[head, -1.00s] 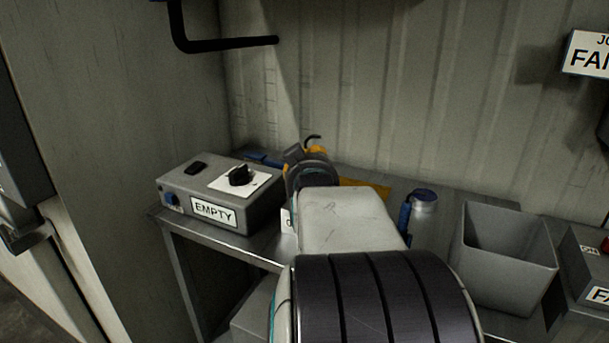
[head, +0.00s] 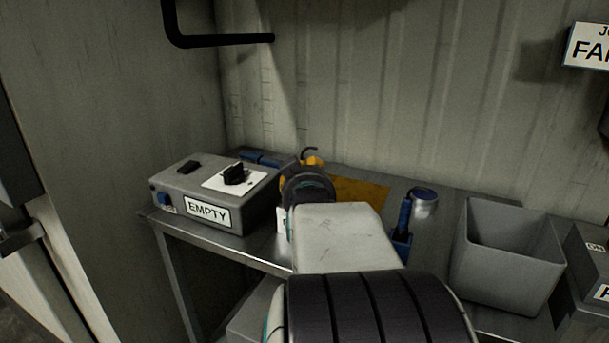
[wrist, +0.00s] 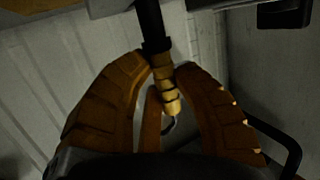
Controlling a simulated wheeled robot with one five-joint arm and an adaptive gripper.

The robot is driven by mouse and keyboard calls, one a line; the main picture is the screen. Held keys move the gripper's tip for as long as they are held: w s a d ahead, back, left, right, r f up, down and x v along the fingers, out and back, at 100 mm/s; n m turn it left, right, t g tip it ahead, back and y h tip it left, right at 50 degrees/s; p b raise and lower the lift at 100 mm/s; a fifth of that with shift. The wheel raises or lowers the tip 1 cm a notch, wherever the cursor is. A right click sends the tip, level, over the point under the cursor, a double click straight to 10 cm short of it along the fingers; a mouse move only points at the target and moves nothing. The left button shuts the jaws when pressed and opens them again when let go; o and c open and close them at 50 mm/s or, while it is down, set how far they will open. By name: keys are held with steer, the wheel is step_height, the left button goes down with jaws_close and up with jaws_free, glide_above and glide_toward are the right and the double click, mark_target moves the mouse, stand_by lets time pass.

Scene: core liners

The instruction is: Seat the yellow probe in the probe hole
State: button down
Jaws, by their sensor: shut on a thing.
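The yellow probe (wrist: 165,80) is between the orange fingers of my gripper (wrist: 163,98) in the wrist view. The gripper is shut on its yellow grip. A black shaft (wrist: 150,25) runs from the grip to the top edge of that view, and its far end is out of frame. A dark curved cable or hook (wrist: 172,124) shows at the other end. In the head view my arm hides most of the gripper; a bit of yellow-orange (head: 312,160) with a dark hook shows beyond the wrist. I cannot make out the probe hole in either view.
A grey box labelled EMPTY (head: 207,211), with a black knob (head: 234,173), stands left of my wrist on the metal bench. A yellow-orange sheet (head: 362,192), a blue-handled item (head: 404,225), a metal can (head: 424,202) and a grey bin (head: 505,275) are right. A corrugated wall stands behind.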

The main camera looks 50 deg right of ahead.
steer(key=shift+f, duration=0.15)
steer(key=c, duration=1.1)
jaws_free()
steer(key=shift+r, duration=0.3)
